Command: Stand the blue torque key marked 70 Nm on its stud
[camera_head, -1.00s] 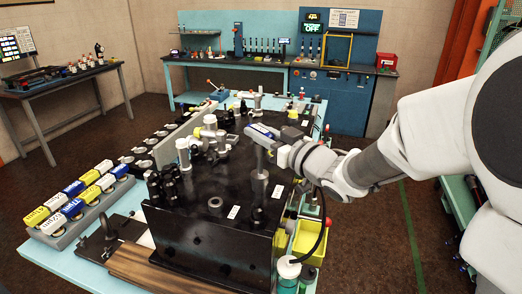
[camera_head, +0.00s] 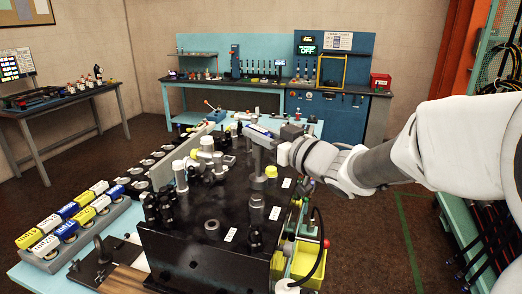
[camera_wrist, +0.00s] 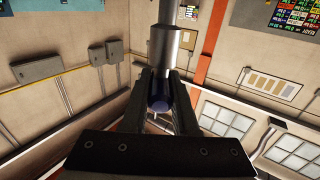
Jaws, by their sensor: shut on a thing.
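My gripper (camera_head: 280,152) is shut on a torque key (camera_head: 258,133) with a blue-and-white head and a grey metal shaft (camera_head: 257,159) pointing down. I cannot read its marking. It is held roughly upright over the black block (camera_head: 205,240). In the wrist view, my fingers (camera_wrist: 160,95) close around a dark blue part (camera_wrist: 160,103), with a metal cylinder (camera_wrist: 165,50) beyond. Short dark studs (camera_head: 257,201) stand on the block nearer the camera than the key. I cannot tell which stud is the key's own, or whether the shaft touches anything.
A rack (camera_head: 95,228) at the left holds several blue, yellow and white keys. Grey fittings (camera_head: 180,174) crowd the block's left side. A yellow cap (camera_head: 271,171) stands close to the key's shaft. A yellow bin (camera_head: 305,258) and a black hose hang at the block's right.

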